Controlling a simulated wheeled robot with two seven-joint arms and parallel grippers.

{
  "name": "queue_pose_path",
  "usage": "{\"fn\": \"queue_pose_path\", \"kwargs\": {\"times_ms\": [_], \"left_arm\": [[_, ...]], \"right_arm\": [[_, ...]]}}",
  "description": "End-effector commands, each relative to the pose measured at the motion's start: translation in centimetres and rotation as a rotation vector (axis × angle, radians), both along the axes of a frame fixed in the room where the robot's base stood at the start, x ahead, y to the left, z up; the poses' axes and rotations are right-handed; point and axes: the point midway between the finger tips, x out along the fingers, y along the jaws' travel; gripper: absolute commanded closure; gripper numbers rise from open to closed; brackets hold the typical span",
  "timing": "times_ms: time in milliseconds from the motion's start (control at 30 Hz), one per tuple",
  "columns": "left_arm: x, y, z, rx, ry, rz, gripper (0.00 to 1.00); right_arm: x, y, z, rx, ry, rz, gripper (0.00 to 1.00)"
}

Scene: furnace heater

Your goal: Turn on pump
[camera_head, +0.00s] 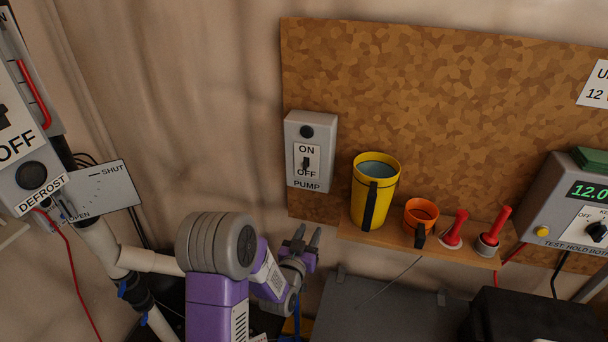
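The pump switch box (311,152) is a grey box on the left end of the cork board. It has ON above, OFF below and PUMP at the bottom. Its small dark toggle (306,163) sits between the two words, close to OFF; its exact position is too small to tell. My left gripper (301,236) is below the box, apart from it. Its two grey fingers point up with a gap between them, and nothing shows in it. My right gripper is not in view.
A wooden shelf (462,251) right of my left gripper holds a yellow jug (375,192), an orange cup (420,216) and two red-handled tools. A grey meter box (567,207) is at right. A defrost box and white pipes (148,262) are at left. The wall left of the pump box is clear.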

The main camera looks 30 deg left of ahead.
Motion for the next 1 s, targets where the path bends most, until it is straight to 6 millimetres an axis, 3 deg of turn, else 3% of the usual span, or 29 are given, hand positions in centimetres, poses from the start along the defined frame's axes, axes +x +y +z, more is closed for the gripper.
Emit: {"fn": "queue_pose_path", "kwargs": {"times_ms": [33,100,233,367,733,1000], "left_arm": [[-0.1,1.1,3.7,0.040,-0.112,0.022,0.63],[-0.5,2.2,7.3,0.081,-0.231,0.045,0.63],[-1.3,3.2,11.2,0.126,-0.359,0.071,0.63],[-0.8,3.7,12.4,0.139,-0.392,0.078,0.63],[4.0,4.8,14.3,0.137,-0.389,0.077,0.63],[5.2,5.1,14.7,0.135,-0.385,0.077,0.63]], "right_arm": [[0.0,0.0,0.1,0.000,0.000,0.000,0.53],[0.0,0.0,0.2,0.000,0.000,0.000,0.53],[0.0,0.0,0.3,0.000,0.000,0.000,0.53],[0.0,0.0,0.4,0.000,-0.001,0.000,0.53],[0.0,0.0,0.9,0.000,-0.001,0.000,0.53],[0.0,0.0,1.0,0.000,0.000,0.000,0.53]]}}
